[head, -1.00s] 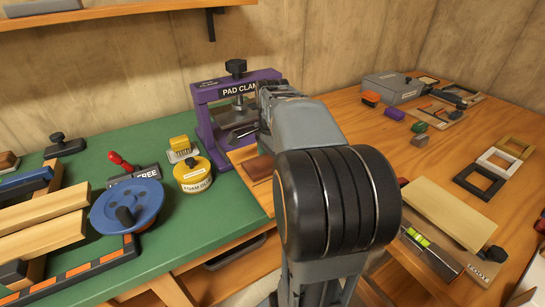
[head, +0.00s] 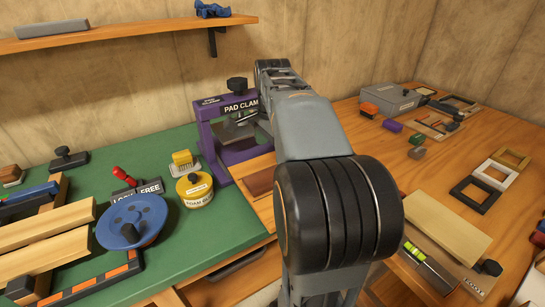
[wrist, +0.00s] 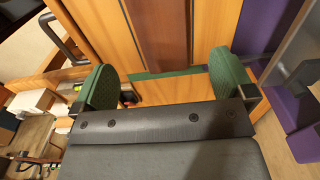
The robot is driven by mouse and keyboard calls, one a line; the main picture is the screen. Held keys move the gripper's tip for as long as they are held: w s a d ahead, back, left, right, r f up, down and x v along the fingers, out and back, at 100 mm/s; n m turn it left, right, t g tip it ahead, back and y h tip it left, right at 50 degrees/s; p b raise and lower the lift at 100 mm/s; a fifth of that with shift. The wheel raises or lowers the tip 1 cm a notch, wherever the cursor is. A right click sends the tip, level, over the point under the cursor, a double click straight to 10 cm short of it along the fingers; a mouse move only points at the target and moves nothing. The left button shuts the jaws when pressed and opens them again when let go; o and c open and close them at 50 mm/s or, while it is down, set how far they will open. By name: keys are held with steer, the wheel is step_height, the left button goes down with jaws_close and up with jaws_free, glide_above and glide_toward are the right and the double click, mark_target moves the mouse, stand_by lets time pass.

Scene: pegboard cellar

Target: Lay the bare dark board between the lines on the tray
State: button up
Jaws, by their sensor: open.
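A bare reddish-brown board (head: 260,183) lies on orange wood beside the purple pad clamp in the head view, partly hidden by my arm. In the wrist view the dark board (wrist: 160,35) runs up the picture over lighter orange wood. My gripper (wrist: 165,82) shows there with two green pads standing wide apart. The board lies beyond them, in line with the gap, and nothing is held. My gripper's tips are hidden behind my arm in the head view. I cannot make out the tray's lines for certain.
The purple clamp (head: 207,129) stands close by and shows at right in the wrist view. A yellow tin (head: 194,191) and a blue disc tool (head: 131,222) are on the green bench top (head: 220,222). Small frames (head: 475,193) lie on the right bench.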

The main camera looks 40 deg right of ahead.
steer(key=shift+r+p, duration=0.35)
steer(key=shift+r, duration=1.35)
steer(key=f+n, duration=0.1)
steer(key=n, duration=0.1)
steer(key=f+n+p, duration=0.1)
steer(key=n, duration=0.1)
steer(key=w+f+n+t, duration=0.1)
steer(key=n, duration=0.1)
steer(key=shift+a+f+h, duration=0.2)
steer(key=shift+f+h, duration=0.05)
steer(key=shift+h, duration=0.05)
steer(key=s+a+r+n+t+p, duration=0.1)
steer(key=s+a+r+n+p, duration=0.2)
steer(key=a+n+p, duration=0.4)
steer(key=s+a+r+n+t+p, duration=0.1)
steer(key=s+a+r+n+p, duration=0.3)
steer(key=a+p, duration=0.6)
steer(key=s+n, duration=0.1)
steer(key=n, duration=0.1)
steer(key=shift+a+r+n+t+y, duration=0.2)
steer(key=shift+a+n+t+y, duration=0.1)
steer(key=shift+a+n+y, duration=0.1)
steer(key=shift+c, duration=0.3)
